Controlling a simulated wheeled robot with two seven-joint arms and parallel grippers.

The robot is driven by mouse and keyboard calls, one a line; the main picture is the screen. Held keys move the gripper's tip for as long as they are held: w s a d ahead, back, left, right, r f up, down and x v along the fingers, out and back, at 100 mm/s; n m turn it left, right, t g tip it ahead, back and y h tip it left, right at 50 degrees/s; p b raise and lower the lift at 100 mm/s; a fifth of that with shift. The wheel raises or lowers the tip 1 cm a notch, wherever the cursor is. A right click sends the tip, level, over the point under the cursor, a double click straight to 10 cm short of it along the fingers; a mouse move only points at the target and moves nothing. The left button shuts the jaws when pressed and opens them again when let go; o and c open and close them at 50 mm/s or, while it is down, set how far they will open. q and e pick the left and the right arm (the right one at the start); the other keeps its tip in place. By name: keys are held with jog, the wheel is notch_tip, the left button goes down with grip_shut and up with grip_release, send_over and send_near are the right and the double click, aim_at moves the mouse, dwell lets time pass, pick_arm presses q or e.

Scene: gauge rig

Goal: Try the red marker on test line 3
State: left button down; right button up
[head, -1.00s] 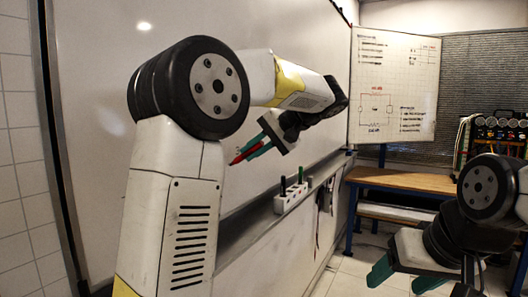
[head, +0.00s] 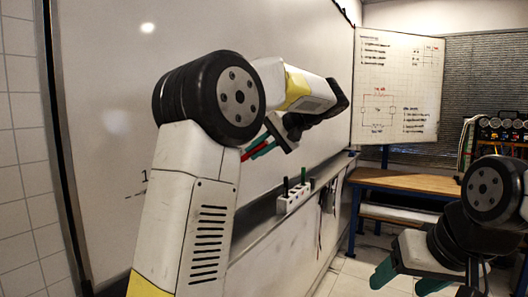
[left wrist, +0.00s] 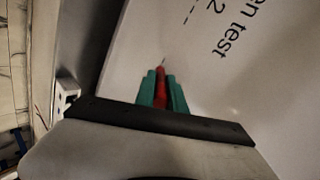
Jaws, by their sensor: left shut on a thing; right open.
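The red marker (left wrist: 161,88) is held between the teal fingers of my left gripper (left wrist: 161,94), its tip pointing at the whiteboard (left wrist: 265,70). Whether the tip touches the board cannot be told. In the left wrist view, the printed words "en test" (left wrist: 228,35), a "2" (left wrist: 217,8) and a dashed line (left wrist: 187,14) lie above and to the right of the marker. In the head view my left gripper (head: 258,148) is partly hidden behind my arm. A "1" (head: 145,176) shows left of the arm. No number 3 is visible. My right gripper (head: 408,280) is open and empty at lower right.
A white holder (head: 292,199) with a black and a green marker stands on the ledge (head: 322,176) below the board. A wooden-topped bench (head: 410,181) and a side board with writing (head: 397,85) are farther back. The right gripper is over bare floor.

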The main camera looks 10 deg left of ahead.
pick_arm(q)
jog(key=shift+w+d, duration=1.4)
jog(key=shift+w, duration=2.6)
jog(key=s+a, duration=0.4)
jog(key=s, duration=0.6)
jog(key=shift+s, duration=0.2)
jog(key=shift+d, duration=0.1)
jog(key=shift+s+d, duration=0.35)
jog(key=shift+d, duration=0.6)
jog(key=shift+s+d, duration=0.3)
jog(key=shift+d, duration=0.6)
jog(key=shift+s+d, duration=0.35)
jog(key=shift+d, duration=0.6)
jog(key=shift+d, duration=0.1)
jog(key=shift+s+d, duration=0.3)
jog(key=shift+d, duration=0.4)
jog(key=shift+s+d, duration=0.25)
jog(key=shift+d, duration=0.4)
